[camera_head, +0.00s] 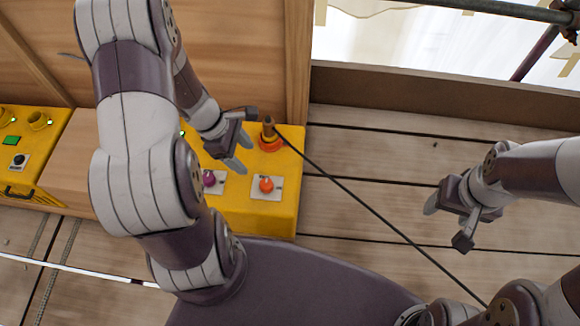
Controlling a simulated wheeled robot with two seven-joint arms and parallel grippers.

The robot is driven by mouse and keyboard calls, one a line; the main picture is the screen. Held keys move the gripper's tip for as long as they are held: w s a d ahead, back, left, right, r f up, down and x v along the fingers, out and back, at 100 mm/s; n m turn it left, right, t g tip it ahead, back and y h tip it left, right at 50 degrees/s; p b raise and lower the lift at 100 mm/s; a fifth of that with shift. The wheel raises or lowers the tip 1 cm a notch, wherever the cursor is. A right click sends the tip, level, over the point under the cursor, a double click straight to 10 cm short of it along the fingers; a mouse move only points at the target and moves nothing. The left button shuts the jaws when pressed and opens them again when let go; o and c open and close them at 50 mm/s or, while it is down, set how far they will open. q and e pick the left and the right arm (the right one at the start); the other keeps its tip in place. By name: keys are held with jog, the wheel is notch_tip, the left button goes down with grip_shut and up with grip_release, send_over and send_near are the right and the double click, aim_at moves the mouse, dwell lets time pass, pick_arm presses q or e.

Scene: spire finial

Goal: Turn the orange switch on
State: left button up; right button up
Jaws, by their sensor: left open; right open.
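The orange switch (266,185) is a small round orange knob on a pale plate, on top of the yellow box (270,215). A purple switch (209,179) on a similar plate sits just left of it. My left gripper (238,158) is open, above the box, up and left of the orange switch and apart from it in the picture. Its height above the box is hard to tell. My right gripper (446,227) is open and empty, over the plank floor well right of the box.
An orange-collared cable fitting (270,137) stands at the box's back, and a black cable (370,207) runs from it across the planks. Another yellow box (30,150) with a black knob and green lights is at far left. A wooden wall (250,60) rises behind.

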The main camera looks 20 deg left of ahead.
aim_at(266, 184)
pick_arm(q)
jog(key=b+x, duration=0.3)
jog(key=x, duration=0.1)
jog(key=b+x, duration=0.3)
jog(key=x, duration=0.1)
jog(key=s+b+x, duration=0.1)
jog(key=b+x, duration=0.2)
jog(key=x, duration=0.1)
jog(key=shift+w+d+f, duration=0.1)
jog(key=shift+f, duration=0.1)
pick_arm(e)
notch_tip(266, 184, down, 9)
jog(key=shift+s+a, duration=0.15)
jog(key=shift+s, duration=0.25)
jog(key=shift+r, duration=0.15)
pick_arm(q)
jog(key=shift+r, duration=0.1)
jog(key=c, duration=1)
